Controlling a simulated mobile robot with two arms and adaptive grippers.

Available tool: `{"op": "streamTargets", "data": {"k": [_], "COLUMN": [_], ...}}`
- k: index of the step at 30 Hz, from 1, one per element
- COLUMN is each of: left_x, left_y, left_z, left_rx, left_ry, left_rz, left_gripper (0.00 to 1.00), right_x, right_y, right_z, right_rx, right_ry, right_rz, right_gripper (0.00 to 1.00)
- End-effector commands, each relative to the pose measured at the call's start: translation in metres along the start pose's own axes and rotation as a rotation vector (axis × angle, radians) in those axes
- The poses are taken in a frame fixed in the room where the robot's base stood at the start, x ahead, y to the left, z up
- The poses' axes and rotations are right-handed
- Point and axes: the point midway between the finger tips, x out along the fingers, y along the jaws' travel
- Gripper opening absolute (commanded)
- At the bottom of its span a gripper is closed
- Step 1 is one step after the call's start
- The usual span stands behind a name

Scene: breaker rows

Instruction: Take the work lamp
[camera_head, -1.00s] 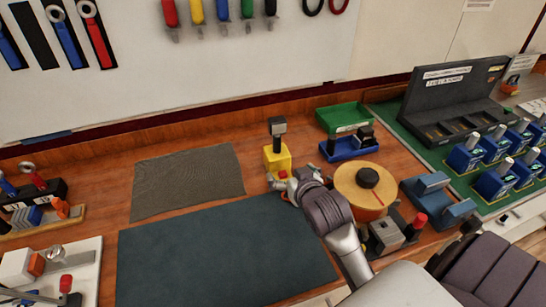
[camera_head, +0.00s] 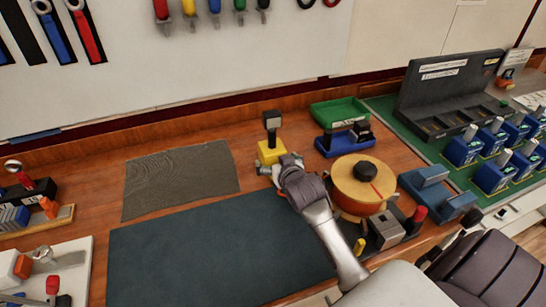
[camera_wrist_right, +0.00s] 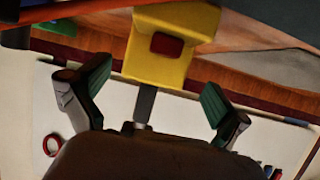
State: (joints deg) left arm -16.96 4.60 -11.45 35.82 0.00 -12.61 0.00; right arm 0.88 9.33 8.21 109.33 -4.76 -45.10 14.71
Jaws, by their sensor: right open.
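The work lamp (camera_head: 270,152) stands upright on the wooden bench in the head view, with a yellow block base, a dark stem and a dark square head with a pale face. In the right wrist view its yellow base (camera_wrist_right: 158,58) with a dark red square is upside down. My right gripper (camera_head: 268,169) is at the near side of the lamp and hides part of its base. In the wrist view the right gripper (camera_wrist_right: 152,92) is open, and the stem shows between its spread fingers. I cannot tell whether a finger touches the lamp. My left gripper is out of view.
A blue tray (camera_head: 338,151) and a green bin (camera_head: 338,107) stand right of the lamp. A round wooden spool (camera_head: 350,195) stands close to my right arm. A grey mat (camera_head: 180,180) and a dark green mat (camera_head: 220,250) lie clear at left.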

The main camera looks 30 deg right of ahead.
Motion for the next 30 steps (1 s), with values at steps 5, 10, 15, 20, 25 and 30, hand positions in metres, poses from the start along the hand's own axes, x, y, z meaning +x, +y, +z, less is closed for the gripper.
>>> {"op": "streamTargets", "data": {"k": [5, 10, 15, 20, 25, 30], "left_x": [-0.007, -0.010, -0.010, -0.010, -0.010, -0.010], "left_y": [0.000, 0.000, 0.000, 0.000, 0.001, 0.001], "left_z": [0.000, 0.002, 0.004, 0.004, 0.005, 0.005], "left_rx": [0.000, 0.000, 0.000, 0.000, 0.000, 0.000], "left_ry": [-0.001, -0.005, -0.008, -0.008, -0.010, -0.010], "left_rz": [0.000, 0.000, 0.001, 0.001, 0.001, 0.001], "left_gripper": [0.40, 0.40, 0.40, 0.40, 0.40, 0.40], "right_x": [0.019, 0.042, 0.051, 0.051, 0.051, 0.051], "right_y": [0.003, 0.005, 0.005, 0.004, 0.004, 0.004], "right_z": [-0.002, -0.001, -0.001, 0.000, 0.000, 0.000], "right_rx": [-0.001, -0.001, -0.001, -0.001, -0.001, -0.001], "right_ry": [-0.001, -0.001, 0.000, 0.000, 0.000, 0.000], "right_rz": [0.000, 0.000, 0.000, 0.000, 0.000, 0.000], "right_gripper": [1.00, 1.00, 1.00, 1.00, 0.78, 0.50]}}
